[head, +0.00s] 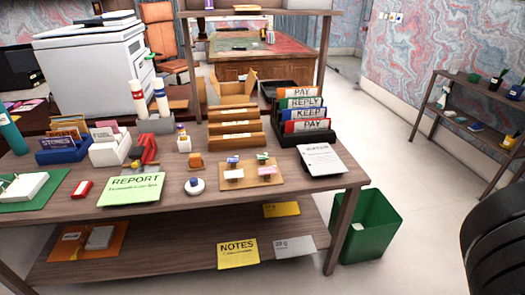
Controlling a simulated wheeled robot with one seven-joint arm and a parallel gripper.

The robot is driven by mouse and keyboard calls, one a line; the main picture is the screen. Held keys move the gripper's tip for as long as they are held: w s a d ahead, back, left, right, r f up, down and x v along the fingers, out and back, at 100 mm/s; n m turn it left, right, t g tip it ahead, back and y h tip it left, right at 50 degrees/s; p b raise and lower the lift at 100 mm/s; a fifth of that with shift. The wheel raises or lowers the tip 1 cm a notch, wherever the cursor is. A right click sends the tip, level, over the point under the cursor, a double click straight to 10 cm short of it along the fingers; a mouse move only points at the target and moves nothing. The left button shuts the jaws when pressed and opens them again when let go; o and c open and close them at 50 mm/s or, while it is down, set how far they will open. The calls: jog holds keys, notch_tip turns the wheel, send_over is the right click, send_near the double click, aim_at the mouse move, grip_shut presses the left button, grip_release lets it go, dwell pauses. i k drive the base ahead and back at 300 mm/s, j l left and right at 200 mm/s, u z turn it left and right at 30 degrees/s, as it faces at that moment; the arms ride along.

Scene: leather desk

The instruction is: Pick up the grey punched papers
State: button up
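A light grey sheet (294,246) with small print lies at the front right edge of the lower shelf, beside a yellow sheet marked NOTES (238,253). A whitish printed sheet (321,159) lies at the right end of the desktop, in front of the folder rack. Punch holes are too small to make out on either sheet, so I cannot tell which is the grey punched papers. My gripper is not in view. A dark ribbed part at the lower right edge looks like part of me.
The wooden desk (245,205) holds a green REPORT sheet (132,190), a pin board (235,176) and a folder rack (304,139). A green bin (375,225) stands against its right end. Open floor (415,180) lies between bin and right-hand shelf (470,130).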

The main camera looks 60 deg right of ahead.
aim_at(323, 160)
jog(key=z, duration=1.7)
jog(key=k+j+z, duration=0.15)
jog(key=k+j, duration=0.5)
jog(key=i+l, duration=0.25)
jog(key=i, duration=0.15)
